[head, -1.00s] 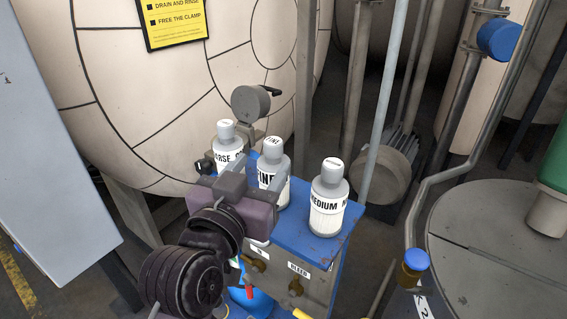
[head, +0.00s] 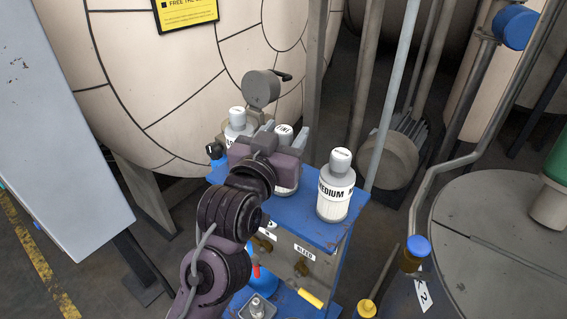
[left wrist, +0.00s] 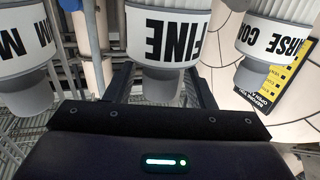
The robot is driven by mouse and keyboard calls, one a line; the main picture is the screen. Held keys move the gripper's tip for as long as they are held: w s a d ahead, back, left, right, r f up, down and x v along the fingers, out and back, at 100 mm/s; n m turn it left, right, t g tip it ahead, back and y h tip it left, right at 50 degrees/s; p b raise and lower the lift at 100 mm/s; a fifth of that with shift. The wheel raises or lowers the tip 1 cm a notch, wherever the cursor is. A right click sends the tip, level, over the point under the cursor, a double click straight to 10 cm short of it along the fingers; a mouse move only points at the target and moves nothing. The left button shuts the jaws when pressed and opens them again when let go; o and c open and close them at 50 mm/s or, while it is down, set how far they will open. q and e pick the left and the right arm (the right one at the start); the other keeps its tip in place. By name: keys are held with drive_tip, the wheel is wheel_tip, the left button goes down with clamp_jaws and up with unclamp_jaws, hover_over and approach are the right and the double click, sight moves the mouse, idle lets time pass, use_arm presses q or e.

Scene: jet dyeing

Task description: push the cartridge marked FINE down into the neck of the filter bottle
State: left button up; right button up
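The cartridge marked FINE (head: 285,187) stands upright on a blue bench (head: 306,226), between the COARSE cartridge (head: 237,128) and the MEDIUM cartridge (head: 335,190). It is white with a grey top and is partly hidden by my left arm. My left gripper (head: 283,136) is at its upper part, one finger on each side. In the left wrist view the FINE cartridge (left wrist: 166,40) appears inverted, its grey end between the spread fingers (left wrist: 160,88); I cannot tell whether they touch it. I cannot make out the filter bottle's neck. My right gripper is out of view.
A panel marked BLEED (head: 304,252) is below the bench top. A bent grey pipe (head: 416,200) and a large round lid (head: 500,240) are at the right.

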use_arm(q)
clamp_jaws()
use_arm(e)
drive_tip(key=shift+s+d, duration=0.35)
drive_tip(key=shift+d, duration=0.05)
